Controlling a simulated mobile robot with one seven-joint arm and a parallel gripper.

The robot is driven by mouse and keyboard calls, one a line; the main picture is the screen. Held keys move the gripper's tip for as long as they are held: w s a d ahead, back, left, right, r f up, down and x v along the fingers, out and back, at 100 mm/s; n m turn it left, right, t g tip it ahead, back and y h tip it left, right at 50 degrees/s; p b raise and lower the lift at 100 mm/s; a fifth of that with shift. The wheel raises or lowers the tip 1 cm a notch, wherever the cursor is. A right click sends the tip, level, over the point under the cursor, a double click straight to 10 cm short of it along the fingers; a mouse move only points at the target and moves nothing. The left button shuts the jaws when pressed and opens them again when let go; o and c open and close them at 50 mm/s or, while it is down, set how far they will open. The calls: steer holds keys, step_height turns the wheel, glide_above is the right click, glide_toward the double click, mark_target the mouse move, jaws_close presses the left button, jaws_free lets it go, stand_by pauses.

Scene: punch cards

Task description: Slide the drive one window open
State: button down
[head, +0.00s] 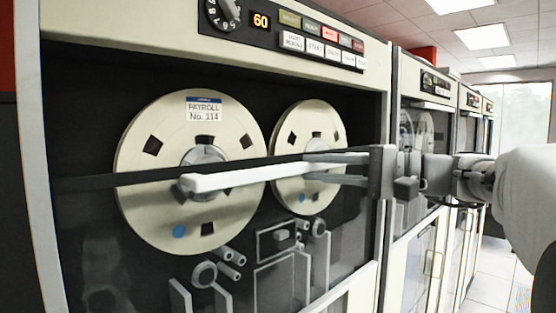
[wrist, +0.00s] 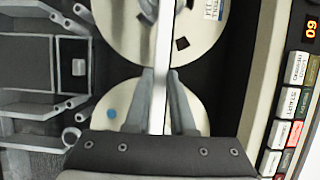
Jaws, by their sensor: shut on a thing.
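The nearest tape drive (head: 370,40) shows an indicator reading 60. Its window (head: 95,245) is a smoky clear pane over the lower part of the bay; its dark top edge (head: 90,183) crosses in front of the reels at mid height. A white bar handle (head: 230,178) runs along that edge, and also shows in the wrist view (wrist: 163,35). My gripper (head: 308,167) is shut on the handle near its right end, one finger on either side. In the wrist view, my gripper's fingers (wrist: 160,78) flank the bar.
Behind the window sit a large reel (head: 150,205) labelled PAYROLL No. 114 and a smaller-looking reel (head: 315,125). Buttons (head: 315,47) line the panel above. More drives (head: 425,130) stand to the right, with an aisle floor (head: 495,285) beside them.

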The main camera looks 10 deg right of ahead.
step_height(320, 180, down, 30)
steer(key=b, duration=2.1)
steer(key=shift+r, duration=0.1)
steer(key=c, duration=0.8)
jaws_free()
steer(key=shift+o, duration=0.2)
steer(key=shift+d, duration=0.15)
steer(key=p+v, duration=0.3)
steer(key=v, duration=1.4)
steer(key=shift+d+p, duration=0.15)
steer(key=shift+p, duration=0.2)
